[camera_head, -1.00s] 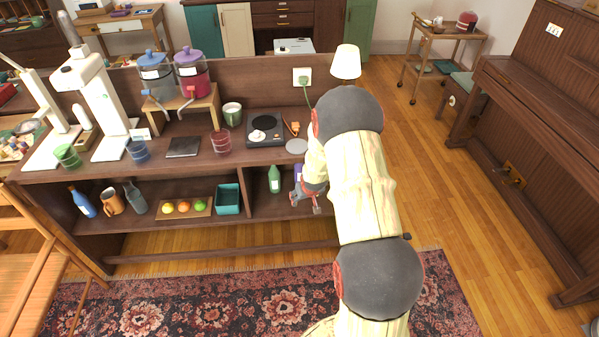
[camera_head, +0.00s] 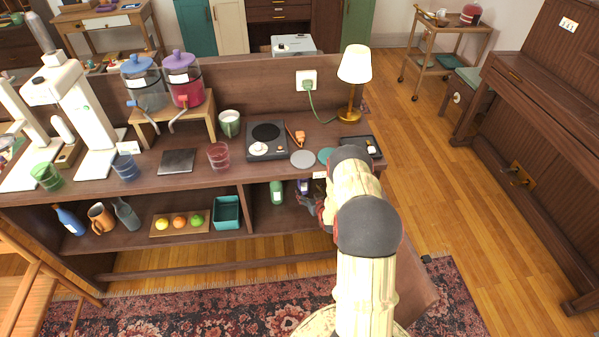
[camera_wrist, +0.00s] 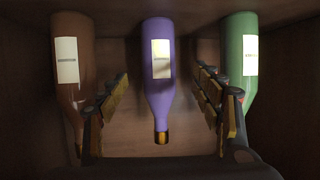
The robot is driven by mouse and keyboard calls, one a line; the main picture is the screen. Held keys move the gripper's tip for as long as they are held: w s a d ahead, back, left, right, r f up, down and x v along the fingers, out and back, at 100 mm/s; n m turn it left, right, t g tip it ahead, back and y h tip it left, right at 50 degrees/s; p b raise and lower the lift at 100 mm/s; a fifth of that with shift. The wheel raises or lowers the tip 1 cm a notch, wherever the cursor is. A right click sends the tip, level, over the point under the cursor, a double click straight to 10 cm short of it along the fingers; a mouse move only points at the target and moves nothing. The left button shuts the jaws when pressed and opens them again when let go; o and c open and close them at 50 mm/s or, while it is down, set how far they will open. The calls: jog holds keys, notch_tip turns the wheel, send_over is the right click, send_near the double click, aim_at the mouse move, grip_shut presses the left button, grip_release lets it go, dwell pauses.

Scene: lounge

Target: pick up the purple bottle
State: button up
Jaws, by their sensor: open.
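The purple bottle (camera_wrist: 159,105) shows in the middle of the wrist view, with a pale label and a gold-brown cap. In that view it appears between the two open fingers of my gripper (camera_wrist: 163,108), with a gap on each side. In the head view, a small part of the purple bottle (camera_head: 303,186) shows on the lower shelf at the right end. My gripper (camera_head: 312,203) is there at the shelf opening, partly hidden by my own arm. I cannot tell how deep the bottle lies between the fingers.
A green bottle (camera_wrist: 238,60) and a brown bottle (camera_wrist: 72,65) flank the purple one in the wrist view, close outside the fingers. The green bottle (camera_head: 276,191) also shows in the head view. A teal bin (camera_head: 227,213) stands further left. The shelf's upper board lies above my gripper.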

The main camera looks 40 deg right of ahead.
jog(key=w, duration=0.1)
jog(key=w+d+b, duration=0.1)
jog(key=shift+w+t, duration=0.3)
jog(key=shift+w, duration=0.05)
jog(key=b+x, duration=0.3)
jog(key=x, duration=0.2)
jog(key=shift+w+d+f, duration=0.15)
jog(key=shift+w+d, duration=0.15)
jog(key=shift+c, duration=1)
jog(key=c, duration=1.5)
grip_shut()
jog(key=shift+r, duration=0.25)
